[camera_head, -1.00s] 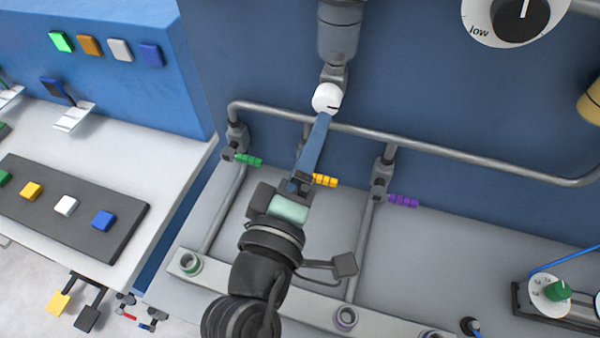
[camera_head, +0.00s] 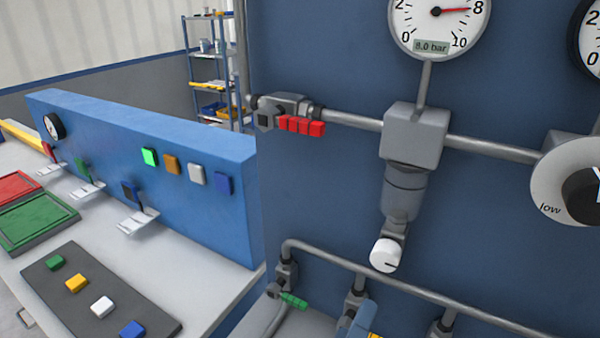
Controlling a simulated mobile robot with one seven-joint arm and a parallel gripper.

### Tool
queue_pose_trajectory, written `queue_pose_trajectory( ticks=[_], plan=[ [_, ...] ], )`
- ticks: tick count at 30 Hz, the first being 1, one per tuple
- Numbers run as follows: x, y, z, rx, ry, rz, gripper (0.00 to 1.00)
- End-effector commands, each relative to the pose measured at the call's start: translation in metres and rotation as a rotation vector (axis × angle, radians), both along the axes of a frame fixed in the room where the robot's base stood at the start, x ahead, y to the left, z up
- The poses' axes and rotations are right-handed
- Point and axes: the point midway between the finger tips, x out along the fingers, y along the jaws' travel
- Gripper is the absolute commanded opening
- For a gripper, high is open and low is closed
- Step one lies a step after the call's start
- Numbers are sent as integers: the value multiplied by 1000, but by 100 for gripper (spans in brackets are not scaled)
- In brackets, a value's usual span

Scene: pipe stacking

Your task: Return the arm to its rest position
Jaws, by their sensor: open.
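The rest of my gripper and arm lies below the picture. Nothing is seen held at the tip. A white knob (camera_head: 385,255) under the grey regulator (camera_head: 413,135) stands above and to the right of the tip, apart from it.
A blue panel wall (camera_head: 330,185) carries a lower pipe (camera_head: 400,285), a green-handled valve (camera_head: 292,299), a red-handled valve (camera_head: 300,125) and a gauge (camera_head: 437,25). At left, a bench (camera_head: 190,270) holds a button strip (camera_head: 130,290) and a blue box (camera_head: 110,125).

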Motion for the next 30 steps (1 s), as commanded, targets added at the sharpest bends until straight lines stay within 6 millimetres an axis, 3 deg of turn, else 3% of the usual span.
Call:
queue_pose_trajectory(
  ticks=[5,10,14,18,21,24,30],
  plan=[
    [31,10,60,191,-199,100,81],
    [60,31,168,487,-513,322,81],
    [58,47,260,689,-741,537,81],
    [38,61,343,853,-924,769,81],
    [21,68,381,924,-1001,894,81],
    [9,72,402,964,-1043,971,81],
    [5,74,409,984,-1055,1005,81]
  ],
)
